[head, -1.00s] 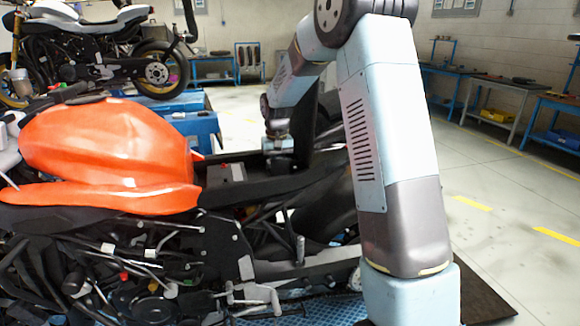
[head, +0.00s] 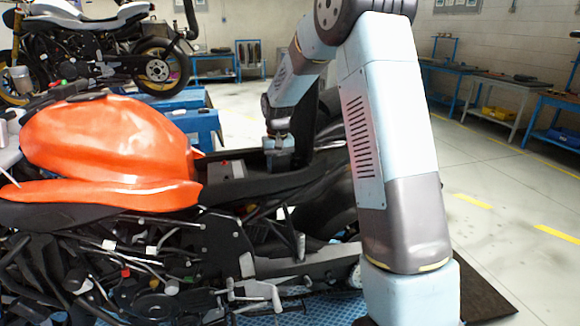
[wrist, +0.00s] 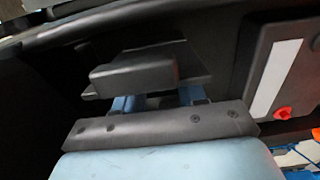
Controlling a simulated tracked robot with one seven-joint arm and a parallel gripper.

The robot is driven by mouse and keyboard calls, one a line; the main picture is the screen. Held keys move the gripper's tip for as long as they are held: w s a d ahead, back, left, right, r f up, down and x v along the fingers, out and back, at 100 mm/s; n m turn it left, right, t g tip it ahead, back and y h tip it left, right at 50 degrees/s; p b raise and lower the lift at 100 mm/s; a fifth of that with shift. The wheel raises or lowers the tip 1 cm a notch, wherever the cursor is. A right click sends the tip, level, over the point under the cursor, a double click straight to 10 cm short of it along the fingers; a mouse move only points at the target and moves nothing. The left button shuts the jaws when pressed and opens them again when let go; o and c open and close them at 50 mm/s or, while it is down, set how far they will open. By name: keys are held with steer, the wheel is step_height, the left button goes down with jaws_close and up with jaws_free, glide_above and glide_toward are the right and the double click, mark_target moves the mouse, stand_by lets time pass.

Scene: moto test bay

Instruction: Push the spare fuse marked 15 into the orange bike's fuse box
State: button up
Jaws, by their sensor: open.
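The orange bike (head: 110,145) stands at left in the head view, its tail frame reaching right. My gripper (head: 282,160) is low over the open tail section. In the wrist view my gripper (wrist: 157,98) is open, with its blue finger parts apart. A dark block (wrist: 133,74) shows just in front of the fingers; I cannot tell whether it is a finger pad or a bike part. I cannot make out the fuse marked 15 or the fuse box in either view.
A dark box with a white strip (wrist: 276,75) and a red cap (wrist: 283,113) lies right of my gripper in the wrist view. Dark tail panels surround the gripper closely. A second bike (head: 95,50) stands behind at left. Benches (head: 500,95) line the wall.

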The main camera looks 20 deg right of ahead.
step_height(320, 180, up, 14)
steer(key=shift+f, duration=0.15)
stand_by(0.4)
steer(key=s+d+r+t, duration=0.1)
steer(key=s+r, duration=0.2)
steer(key=s, duration=0.2)
steer(key=s+r+t, duration=0.1)
steer(key=s+r, duration=0.3)
steer(key=s, duration=0.2)
steer(key=s+d+f+t, duration=0.1)
steer(key=s, duration=1.3)
steer(key=s+d+f+t, duration=0.1)
steer(key=s+d+t, duration=0.1)
steer(key=s, duration=1.2)
steer(key=shift+f+t, duration=0.15)
steer(key=shift+t, duration=0.15)
steer(key=shift+s+d, duration=0.1)
steer(key=shift+c, duration=0.4)
